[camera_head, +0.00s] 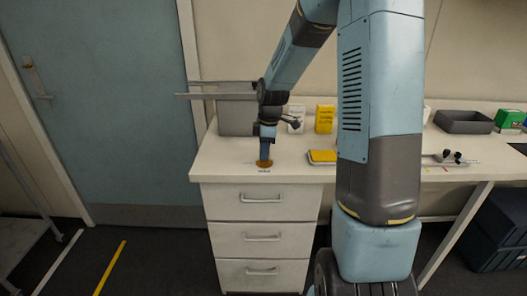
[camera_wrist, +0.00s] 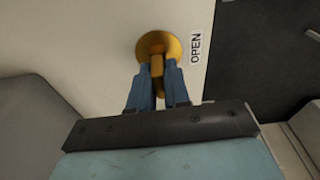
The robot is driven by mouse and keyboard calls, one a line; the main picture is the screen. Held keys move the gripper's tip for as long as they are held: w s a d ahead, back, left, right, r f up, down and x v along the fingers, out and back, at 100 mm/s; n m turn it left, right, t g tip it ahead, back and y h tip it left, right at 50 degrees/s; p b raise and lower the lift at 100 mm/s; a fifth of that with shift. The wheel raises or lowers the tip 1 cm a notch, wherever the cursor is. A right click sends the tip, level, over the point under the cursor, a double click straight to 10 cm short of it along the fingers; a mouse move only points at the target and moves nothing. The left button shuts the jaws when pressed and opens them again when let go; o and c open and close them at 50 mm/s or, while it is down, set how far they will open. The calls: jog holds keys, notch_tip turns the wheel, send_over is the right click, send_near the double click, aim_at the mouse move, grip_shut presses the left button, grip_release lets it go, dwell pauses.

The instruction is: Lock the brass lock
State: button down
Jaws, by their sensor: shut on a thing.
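The brass lock (camera_wrist: 172,43) is a round gold disc with a raised knob, set in the white counter top. It also shows in the head view (camera_head: 264,163) near the front left of the counter. My gripper (camera_wrist: 158,80) is shut on the lock's knob, with one blue finger on each side. In the head view my gripper (camera_head: 266,148) points straight down onto the lock. The fingers hide part of the knob.
The counter stands on a white drawer unit (camera_head: 262,239). A yellow sponge-like block (camera_head: 322,156), a yellow box (camera_head: 325,118) and a grey bin (camera_head: 236,118) are near my arm. A dark tray (camera_head: 464,122) is farther right.

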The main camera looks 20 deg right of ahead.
jog(key=shift+s+f, duration=0.3)
jog(key=shift+f, duration=0.1)
jog(key=c, duration=1)
grip_release()
jog(key=shift+w+r, duration=0.2)
jog(key=shift+r, duration=0.25)
jog(key=r, duration=0.4)
jog(key=d+r, duration=0.1)
jog(key=r, duration=0.8)
jog(key=shift+d+r, duration=0.25)
jog(key=shift+d, duration=0.05)
jog(key=s+r+m+t, duration=0.1)
jog(key=s+r+m, duration=0.1)
jog(key=s+m, duration=0.3)
jog(key=s+a+r+m+t+h, duration=0.1)
jog(key=s+m, duration=0.4)
jog(key=s, duration=0.8)
jog(key=s+r+m+t, duration=0.3)
jog(key=s+r+m, duration=0.2)
jog(key=s, duration=0.5)
jog(key=shift+a+r, duration=0.2)
jog(key=shift+a, duration=0.15)
